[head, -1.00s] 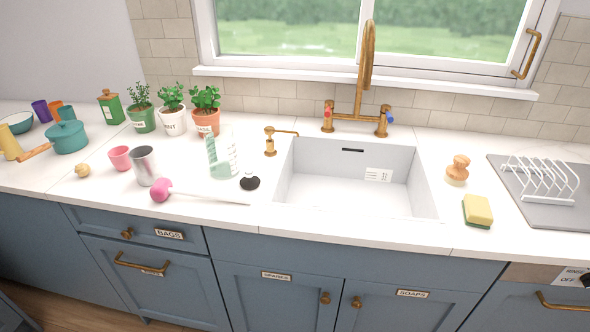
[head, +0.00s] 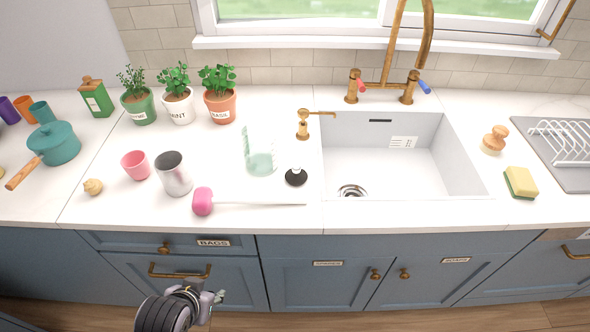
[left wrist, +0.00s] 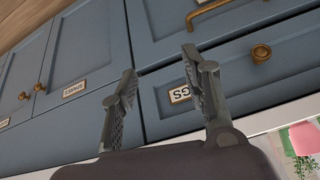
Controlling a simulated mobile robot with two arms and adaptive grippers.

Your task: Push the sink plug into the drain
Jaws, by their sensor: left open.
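The sink plug (head: 296,177), a black disc with a pale knob on top, lies on the white counter just left of the sink. The white sink (head: 385,170) is empty, and its metal drain (head: 352,191) shows at the front left of the basin floor. My left gripper (head: 212,297) is low in front of the blue cabinets, below the counter and well away from the plug. In the left wrist view its two fingers (left wrist: 160,85) are apart with nothing between them. My right gripper is not in view.
A pink-headed tool (head: 203,202) lies along the counter's front, its pale handle close to the plug. A brass tap (head: 388,85) rises behind the sink.

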